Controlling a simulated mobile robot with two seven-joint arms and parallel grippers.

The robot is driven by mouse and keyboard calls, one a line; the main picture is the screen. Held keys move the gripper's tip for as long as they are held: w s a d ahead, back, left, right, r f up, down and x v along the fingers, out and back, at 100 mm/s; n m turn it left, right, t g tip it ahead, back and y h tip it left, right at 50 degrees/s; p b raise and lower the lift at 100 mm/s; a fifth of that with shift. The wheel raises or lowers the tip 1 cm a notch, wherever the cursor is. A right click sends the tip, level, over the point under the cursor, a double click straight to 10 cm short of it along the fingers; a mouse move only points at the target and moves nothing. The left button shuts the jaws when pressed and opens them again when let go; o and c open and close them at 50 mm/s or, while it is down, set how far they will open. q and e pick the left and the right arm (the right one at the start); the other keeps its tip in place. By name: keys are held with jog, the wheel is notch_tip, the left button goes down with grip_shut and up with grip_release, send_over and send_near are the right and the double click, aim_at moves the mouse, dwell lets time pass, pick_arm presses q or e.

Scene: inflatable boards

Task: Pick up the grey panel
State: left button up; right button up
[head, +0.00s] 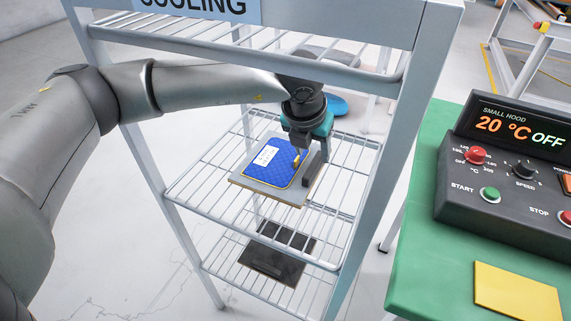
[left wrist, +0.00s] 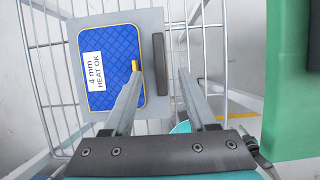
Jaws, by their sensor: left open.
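The grey panel (head: 232,179) lies flat on the middle shelf of the cooling rack. A blue quilted pad (head: 262,174) with a yellow edge and a white label reading "4 mm HEAT OK" lies on it. A dark bar handle (left wrist: 161,62) stands along the panel's right side, beyond the pad. My left gripper (head: 304,152) is open above this side. In the left wrist view its fingers appear on either side of the bar; whether they touch it cannot be told. A small yellow piece (left wrist: 134,66) shows by the left fingertip. My right gripper is out of view.
The rack's upper shelf (head: 250,48) and grey posts close in around my left arm. A dark plate (head: 268,262) lies on the shelf below. A green table (head: 420,262) with a control box (head: 500,185) and a yellow sheet (head: 517,290) stands at right.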

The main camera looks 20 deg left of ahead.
aim_at(313, 164)
pick_arm(q)
jog(key=b+x, duration=0.1)
jog(key=x, duration=0.4)
jog(key=shift+s, duration=0.2)
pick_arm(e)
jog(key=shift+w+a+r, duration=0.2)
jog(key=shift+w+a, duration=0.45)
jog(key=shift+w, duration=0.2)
pick_arm(q)
jog(key=shift+f+b, duration=0.2)
jog(key=shift+b, duration=0.15)
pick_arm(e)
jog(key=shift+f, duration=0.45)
pick_arm(q)
grip_shut()
dwell(0.5)
